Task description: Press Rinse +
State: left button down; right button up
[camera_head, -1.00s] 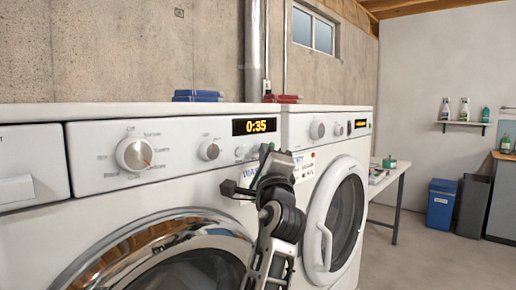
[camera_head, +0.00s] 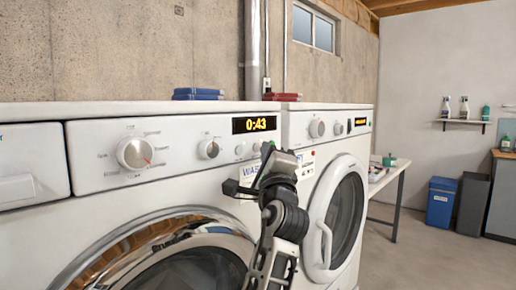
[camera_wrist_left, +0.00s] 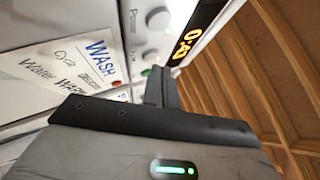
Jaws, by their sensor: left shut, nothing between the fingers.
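The white washer (camera_head: 180,185) fills the left and middle of the head view. Its orange display (camera_head: 256,125) reads 0:43; the display also shows at an angle in the left wrist view (camera_wrist_left: 190,45). Small round buttons (camera_head: 240,150) sit below the display. The Rinse + label is not readable.
A second front-loading machine (camera_head: 335,215) stands right of the washer. Blue (camera_head: 197,95) and red (camera_head: 281,97) items lie on top of the machines. A white table (camera_head: 395,175) and bins (camera_head: 441,203) stand farther right, with open floor before them.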

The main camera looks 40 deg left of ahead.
pick_arm(q)
jog(key=shift+d, duration=0.2)
jog(key=d, duration=0.6)
jog(key=shift+s+b, duration=0.3)
jog(key=shift+b, duration=0.1)
dwell(0.4)
jog(key=s+d+f+h, duration=0.15)
jog(key=f+h, duration=0.25)
jog(key=f, duration=0.5)
jog(key=d+f+h, duration=0.3)
jog(key=f+h, duration=0.1)
jog(key=f, duration=0.6)
jog(key=d+f+h, duration=0.3)
jog(key=f+h, duration=0.1)
jog(key=f, duration=0.5)
jog(key=s+d+f+n+g+h, duration=0.2)
jog(key=s+d+f+n+h, duration=0.2)
jog(key=s+f, duration=0.6)
jog(key=s+d+f+n+g+h, duration=0.3)
jog(key=s+d+f+n, duration=0.3)
jog(key=s+f, duration=0.5)
jog(key=shift+s+f+h, duration=0.2)
jog(key=shift+s+h, duration=0.3)
jog(key=shift+s, duration=0.65)
